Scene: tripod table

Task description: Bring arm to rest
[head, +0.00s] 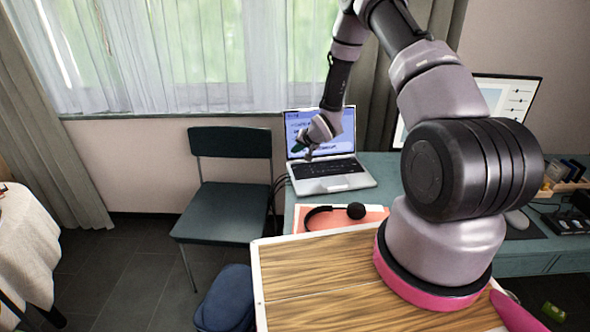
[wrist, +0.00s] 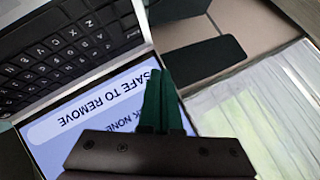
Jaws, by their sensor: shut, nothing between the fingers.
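My arm is raised and reaches out over the desk in the head view. My gripper (head: 299,148) hangs in front of the open laptop's screen (head: 340,130), above the left part of its keyboard. In the wrist view, the two green fingers of my gripper (wrist: 161,85) lie side by side, shut with nothing between them. Behind them the laptop screen (wrist: 75,125) shows upside down and reads "SAFE TO REMOVE". I cannot tell whether the fingers touch the laptop.
The laptop stands on a teal desk (head: 385,170). A headset (head: 335,214) lies in front of it on a red-orange surface. A dark green chair (head: 230,210) stands left. A monitor (head: 508,98) stands right, partly behind my arm. A wooden top (head: 320,280) lies near my base.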

